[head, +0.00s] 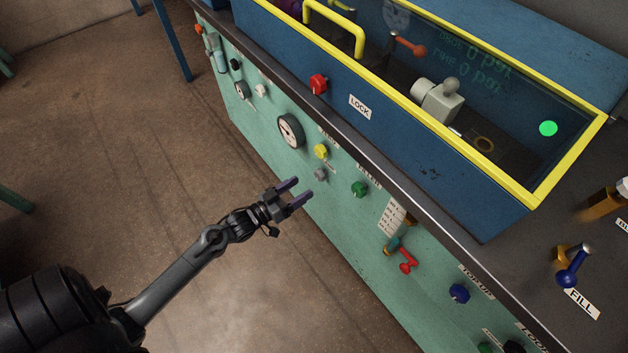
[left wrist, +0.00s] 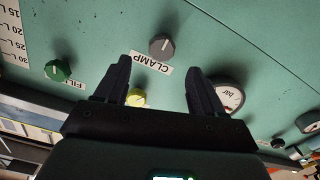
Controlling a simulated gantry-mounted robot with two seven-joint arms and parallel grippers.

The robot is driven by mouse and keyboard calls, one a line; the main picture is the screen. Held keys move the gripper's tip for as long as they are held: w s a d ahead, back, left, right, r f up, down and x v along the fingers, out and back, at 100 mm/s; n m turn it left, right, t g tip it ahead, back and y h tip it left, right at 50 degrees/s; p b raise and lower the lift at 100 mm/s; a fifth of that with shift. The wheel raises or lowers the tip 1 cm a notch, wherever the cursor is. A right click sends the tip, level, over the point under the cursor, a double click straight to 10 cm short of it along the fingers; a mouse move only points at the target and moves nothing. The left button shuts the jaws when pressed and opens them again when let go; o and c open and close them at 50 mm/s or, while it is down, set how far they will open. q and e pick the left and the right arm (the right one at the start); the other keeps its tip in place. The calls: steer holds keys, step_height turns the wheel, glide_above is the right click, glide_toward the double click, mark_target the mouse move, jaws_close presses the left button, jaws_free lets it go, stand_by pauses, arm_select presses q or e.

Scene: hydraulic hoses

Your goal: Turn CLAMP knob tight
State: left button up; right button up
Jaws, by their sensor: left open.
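The grey CLAMP knob (head: 320,174) sits on the green front panel, below a yellow knob (head: 321,151). In the left wrist view the knob (left wrist: 161,46) has a pale pointer line, and the CLAMP label (left wrist: 151,63) is beside it. My left gripper (head: 303,188) is open and empty in front of the panel, close to the grey knob. In the left wrist view the knob appears between and just beyond the fingertips (left wrist: 158,70), and no contact shows. My right gripper is not in view.
A gauge (head: 291,131) and a green knob (head: 359,190) flank the grey knob on the panel. Red handles (head: 405,258) and a blue knob (head: 459,293) are lower right. The dark bench edge overhangs above. The floor before the panel is clear.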

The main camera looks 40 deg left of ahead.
mark_target(317, 176)
arm_select(q)
steer(key=w, duration=0.1)
steer(key=w+b, duration=0.1)
steer(key=w, duration=0.3)
steer(key=shift+d+b, duration=0.25)
steer(key=shift+b, duration=0.15)
steer(key=shift+w+d, duration=0.3)
steer(key=shift+w, duration=0.3)
steer(key=shift+a, duration=0.1)
